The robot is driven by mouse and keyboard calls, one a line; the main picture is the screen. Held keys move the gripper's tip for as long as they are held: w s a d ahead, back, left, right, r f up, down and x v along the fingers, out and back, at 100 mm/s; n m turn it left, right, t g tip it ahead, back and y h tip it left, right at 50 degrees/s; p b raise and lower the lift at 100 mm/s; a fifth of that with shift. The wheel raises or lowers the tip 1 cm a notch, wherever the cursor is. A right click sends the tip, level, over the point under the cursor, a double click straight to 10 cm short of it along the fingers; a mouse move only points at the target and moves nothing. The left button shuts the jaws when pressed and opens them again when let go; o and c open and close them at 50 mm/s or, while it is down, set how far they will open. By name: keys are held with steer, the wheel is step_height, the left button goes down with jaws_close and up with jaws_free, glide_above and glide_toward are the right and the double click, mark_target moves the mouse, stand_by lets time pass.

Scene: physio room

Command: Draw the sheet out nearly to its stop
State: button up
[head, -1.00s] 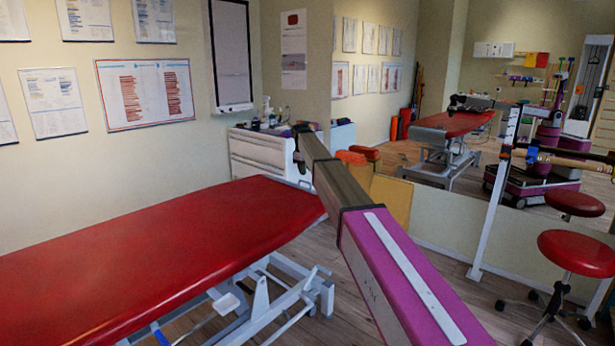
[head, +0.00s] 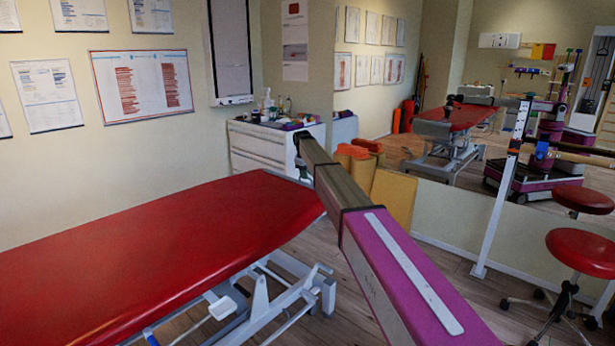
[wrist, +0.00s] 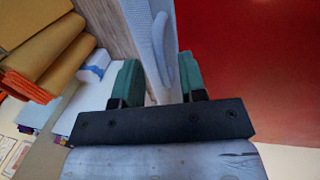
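In the wrist view a narrow white, finely textured strip (wrist: 143,30), with a smooth oval edge on it, runs down beside the red couch top (wrist: 250,60). I cannot tell whether this is the sheet or part of its holder. My gripper (wrist: 160,85) has its two green fingers apart, one on each side of the strip's lower end. No contact is clear. In the head view the red couch top (head: 150,250) looks bare. My arm reaches to its far right end and hides most of the gripper there.
A white drawer cabinet (head: 262,148) with bottles on top stands behind the couch's far end. Orange and tan rolls (head: 390,195) stand right of my arm. A mirror, a white post (head: 497,210) and a red stool (head: 580,250) are at the right. Floor between is clear.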

steer(key=shift+w+f, duration=0.1)
steer(key=shift+f, duration=0.5)
